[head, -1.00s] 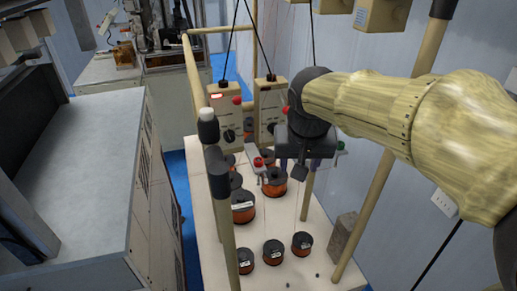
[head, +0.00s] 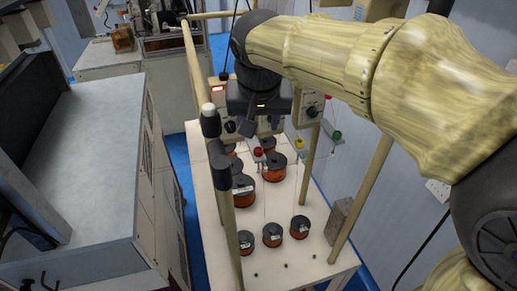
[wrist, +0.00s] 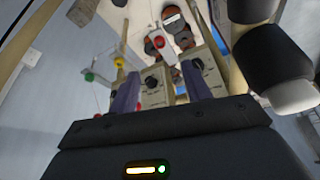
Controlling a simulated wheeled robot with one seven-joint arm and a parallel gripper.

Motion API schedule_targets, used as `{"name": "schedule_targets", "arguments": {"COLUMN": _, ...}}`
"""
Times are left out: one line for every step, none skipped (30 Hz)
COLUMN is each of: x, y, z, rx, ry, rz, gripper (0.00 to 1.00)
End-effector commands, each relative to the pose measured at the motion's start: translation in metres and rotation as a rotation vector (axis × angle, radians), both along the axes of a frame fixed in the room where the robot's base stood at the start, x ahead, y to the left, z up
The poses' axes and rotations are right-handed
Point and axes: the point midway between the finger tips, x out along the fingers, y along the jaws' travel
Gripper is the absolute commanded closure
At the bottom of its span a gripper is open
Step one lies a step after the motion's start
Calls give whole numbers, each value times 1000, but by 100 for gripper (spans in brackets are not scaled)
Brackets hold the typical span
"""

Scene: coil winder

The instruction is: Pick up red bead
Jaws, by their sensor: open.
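The red bead (head: 257,151) sits on a small pale bracket above the white table, below my gripper in the head view. It also shows in the wrist view (wrist: 158,42), beyond the fingertips and roughly in line with the gap between them. My gripper (wrist: 159,72) is open, with two purple fingers apart and nothing between them. The red bead is apart from the fingers.
A yellow bead (head: 300,143) and a green bead (head: 336,136) sit on similar brackets to the right. Several copper wire spools (head: 272,235) stand on the table (head: 290,268). A wooden post with black clamps (head: 219,165) stands close on the left. Thin wires run upward.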

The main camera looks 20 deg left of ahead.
Motion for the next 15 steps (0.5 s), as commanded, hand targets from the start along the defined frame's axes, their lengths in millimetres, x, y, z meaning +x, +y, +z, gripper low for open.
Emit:
{"name": "schedule_targets", "arguments": {"x": 3, "y": 0, "z": -7, "rx": -5, "ry": 5, "rz": 0, "gripper": 52}}
{"name": "schedule_targets", "arguments": {"x": 5, "y": 1, "z": -12, "rx": -3, "ry": 3, "rz": -1, "gripper": 52}}
{"name": "schedule_targets", "arguments": {"x": 8, "y": 2, "z": -18, "rx": -4, "ry": 3, "rz": -1, "gripper": 52}}
{"name": "schedule_targets", "arguments": {"x": 10, "y": 2, "z": -23, "rx": -4, "ry": 4, "rz": -1, "gripper": 52}}
{"name": "schedule_targets", "arguments": {"x": 11, "y": 3, "z": -28, "rx": -3, "ry": 4, "rz": -1, "gripper": 52}}
{"name": "schedule_targets", "arguments": {"x": 14, "y": 4, "z": -35, "rx": -4, "ry": 4, "rz": 0, "gripper": 52}}
{"name": "schedule_targets", "arguments": {"x": 16, "y": 4, "z": -39, "rx": -4, "ry": 4, "rz": 0, "gripper": 52}}
{"name": "schedule_targets", "arguments": {"x": 18, "y": 5, "z": -44, "rx": -3, "ry": 4, "rz": 1, "gripper": 52}}
{"name": "schedule_targets", "arguments": {"x": 20, "y": 6, "z": -51, "rx": -3, "ry": 4, "rz": 1, "gripper": 52}}
{"name": "schedule_targets", "arguments": {"x": 22, "y": 6, "z": -55, "rx": -4, "ry": 4, "rz": 0, "gripper": 52}}
{"name": "schedule_targets", "arguments": {"x": 24, "y": 7, "z": -59, "rx": -3, "ry": 3, "rz": 0, "gripper": 52}}
{"name": "schedule_targets", "arguments": {"x": 26, "y": 7, "z": -65, "rx": -3, "ry": 3, "rz": 0, "gripper": 52}}
{"name": "schedule_targets", "arguments": {"x": 27, "y": 8, "z": -67, "rx": -1, "ry": 2, "rz": 0, "gripper": 52}}
{"name": "schedule_targets", "arguments": {"x": 28, "y": 8, "z": -70, "rx": -1, "ry": 2, "rz": 0, "gripper": 52}}
{"name": "schedule_targets", "arguments": {"x": 29, "y": 8, "z": -72, "rx": 0, "ry": 1, "rz": 0, "gripper": 52}}
